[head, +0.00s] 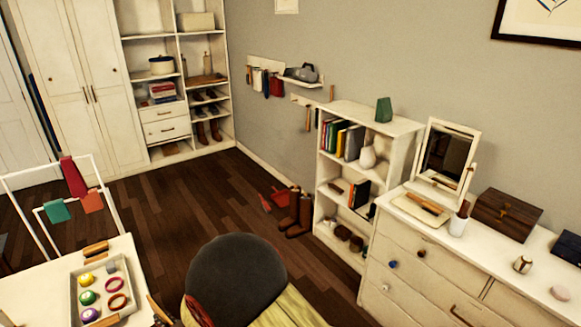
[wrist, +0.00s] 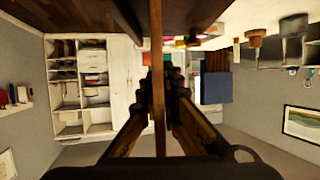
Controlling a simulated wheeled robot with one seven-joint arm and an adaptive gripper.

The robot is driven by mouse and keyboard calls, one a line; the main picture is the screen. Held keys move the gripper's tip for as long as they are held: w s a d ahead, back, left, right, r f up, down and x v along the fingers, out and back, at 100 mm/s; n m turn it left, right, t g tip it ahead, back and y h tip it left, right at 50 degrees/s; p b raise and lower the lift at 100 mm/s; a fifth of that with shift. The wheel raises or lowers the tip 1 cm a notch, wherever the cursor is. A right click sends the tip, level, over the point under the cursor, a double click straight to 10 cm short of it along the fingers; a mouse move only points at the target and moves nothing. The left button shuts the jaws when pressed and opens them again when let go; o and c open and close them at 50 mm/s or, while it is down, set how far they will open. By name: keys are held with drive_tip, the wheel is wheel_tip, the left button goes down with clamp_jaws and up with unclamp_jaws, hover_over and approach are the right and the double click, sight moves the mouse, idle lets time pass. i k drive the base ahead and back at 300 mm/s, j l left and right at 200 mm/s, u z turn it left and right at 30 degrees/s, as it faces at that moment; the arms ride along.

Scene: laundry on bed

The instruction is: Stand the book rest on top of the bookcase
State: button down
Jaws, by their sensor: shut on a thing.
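In the wrist view my gripper (wrist: 158,88) is shut on a thin brown wooden piece (wrist: 157,50), seen edge-on between the two fingers. It appears to be the book rest. A broader brown panel at the top of this view seems to join it, but I cannot tell its full shape. The white bookcase (head: 402,127) stands against the wall in the head view, right of centre. A green wedge-shaped object (head: 384,109) stands on its top, towards the back; the front of the top is bare. My gripper does not show in the head view.
A white dresser (head: 420,270) with a mirror (head: 447,155) and a dark wooden box (head: 506,214) adjoins the bookcase on the right. Boots (head: 299,215) stand on the floor left of it. A dark round-backed chair (head: 235,277) is in the foreground. Floor is clear at the left centre.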

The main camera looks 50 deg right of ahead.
sight(358, 113)
drive_tip(key=l+u, duration=0.1)
drive_tip(key=u, duration=0.35)
drive_tip(key=l+u, duration=0.15)
drive_tip(key=u, duration=0.25)
drive_tip(key=l+u, duration=0.15)
drive_tip(key=u, duration=0.3)
drive_tip(key=l+u, duration=0.1)
drive_tip(key=u, duration=0.3)
drive_tip(key=l+u, duration=0.3)
drive_tip(key=u, duration=0.2)
drive_tip(key=k+l+u, duration=0.15)
drive_tip(key=l+u, duration=0.15)
drive_tip(key=u, duration=0.2)
drive_tip(key=k+l+u, duration=0.15)
drive_tip(key=u, duration=0.35)
drive_tip(key=k+l+u, duration=0.2)
drive_tip(key=u, duration=0.3)
drive_tip(key=k+l+u, duration=0.25)
drive_tip(key=u, duration=0.25)
drive_tip(key=k+l+u, duration=0.3)
drive_tip(key=u, duration=0.15)
drive_tip(key=k+u, duration=0.35)
drive_tip(key=u, duration=0.15)
drive_tip(key=k+u, duration=0.1)
drive_tip(key=k, duration=0.45)
drive_tip(key=k+j+u, duration=0.15)
drive_tip(key=k, duration=0.45)
drive_tip(key=k+j+u, duration=0.1)
drive_tip(key=k, duration=0.45)
